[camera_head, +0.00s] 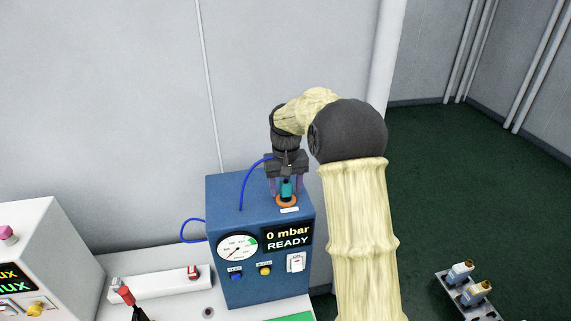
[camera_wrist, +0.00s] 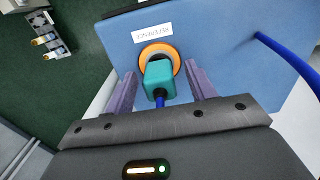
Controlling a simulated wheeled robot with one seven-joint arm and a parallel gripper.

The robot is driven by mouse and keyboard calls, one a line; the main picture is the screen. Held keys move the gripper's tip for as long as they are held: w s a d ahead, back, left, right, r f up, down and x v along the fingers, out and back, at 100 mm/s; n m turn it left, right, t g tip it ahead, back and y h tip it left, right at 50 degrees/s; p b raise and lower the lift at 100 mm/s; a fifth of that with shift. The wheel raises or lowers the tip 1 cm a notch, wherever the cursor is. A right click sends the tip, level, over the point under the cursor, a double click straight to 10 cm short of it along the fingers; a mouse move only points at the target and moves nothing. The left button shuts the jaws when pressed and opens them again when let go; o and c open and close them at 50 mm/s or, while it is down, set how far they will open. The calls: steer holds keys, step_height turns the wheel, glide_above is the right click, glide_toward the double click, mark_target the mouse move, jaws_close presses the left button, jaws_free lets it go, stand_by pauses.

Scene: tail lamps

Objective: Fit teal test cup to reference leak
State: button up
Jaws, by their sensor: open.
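The teal test cup (camera_head: 287,189) stands upright on top of the blue tester box (camera_head: 222,194), at an orange ring (camera_head: 287,200). In the wrist view the teal cup (camera_wrist: 159,77) overlaps the orange ring (camera_wrist: 159,54), with a blue hose (camera_wrist: 160,101) on its near end. How deeply it is seated on the reference leak cannot be told. My gripper (camera_wrist: 163,84) is open, with one purple finger on each side of the cup and a visible gap to each. In the head view my gripper (camera_head: 286,186) points down over the box.
The box front shows a gauge (camera_head: 238,247) and a display (camera_head: 287,238) reading "0 mbar READY". A blue hose loops over the box. A white unit stands at the left, with a red-and-black tool (camera_head: 126,294) on the bench. A rack with lamps (camera_head: 467,287) is at lower right.

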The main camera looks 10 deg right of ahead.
step_height(320, 180, up, 17)
steer(key=b, duration=0.2)
stand_by(0.3)
